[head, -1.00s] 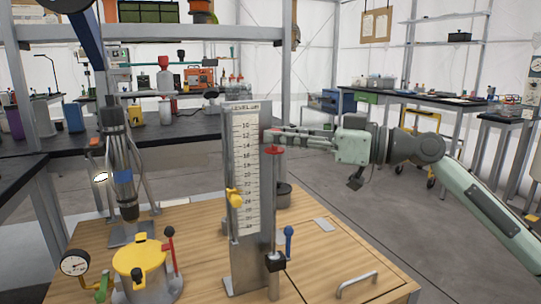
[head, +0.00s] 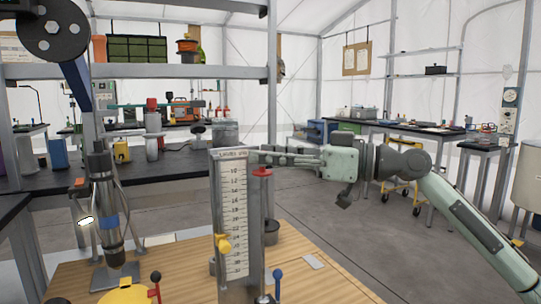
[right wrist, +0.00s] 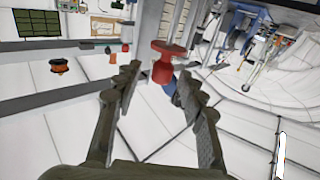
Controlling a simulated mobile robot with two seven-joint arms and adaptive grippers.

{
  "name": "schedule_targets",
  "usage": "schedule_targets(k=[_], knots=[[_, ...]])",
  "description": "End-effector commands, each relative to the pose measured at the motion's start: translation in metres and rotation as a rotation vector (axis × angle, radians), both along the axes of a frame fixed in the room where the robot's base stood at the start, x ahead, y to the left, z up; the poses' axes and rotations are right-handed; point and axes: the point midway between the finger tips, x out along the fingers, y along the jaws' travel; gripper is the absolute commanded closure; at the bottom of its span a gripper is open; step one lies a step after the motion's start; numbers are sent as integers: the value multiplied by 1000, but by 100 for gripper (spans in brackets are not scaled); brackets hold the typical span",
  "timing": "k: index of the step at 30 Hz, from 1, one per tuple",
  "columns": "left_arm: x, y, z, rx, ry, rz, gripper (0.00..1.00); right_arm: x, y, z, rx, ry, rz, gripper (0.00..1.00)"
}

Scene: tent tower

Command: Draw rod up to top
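The rod is topped by a red flanged knob (head: 262,173) and stands at the right edge of the upright numbered scale board (head: 236,205), a little below the board's top. A yellow pointer (head: 222,243) sits lower on the board's left edge. My right gripper (head: 252,158) reaches in from the right, its fingers just above the red knob's flange. In the right wrist view, the fingers stand apart and the red knob (right wrist: 163,62) is between and just beyond their tips, with no clear contact. My left gripper is not in view.
A yellow lid (head: 122,294) shows at the lower left. A dark hanging tool (head: 104,195) is left of the board. Open floor lies behind the bench.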

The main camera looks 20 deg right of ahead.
Motion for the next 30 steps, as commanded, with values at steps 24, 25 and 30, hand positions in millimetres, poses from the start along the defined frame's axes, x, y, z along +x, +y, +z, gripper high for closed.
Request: schedule_targets(k=[24,25,30], knots=[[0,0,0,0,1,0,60,-69,-74,-1,2,1,0,59],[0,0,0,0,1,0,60,-72,-76,-1,1,1,0,59],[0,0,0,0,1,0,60,-81,-86,-1,1,1,1,59]])
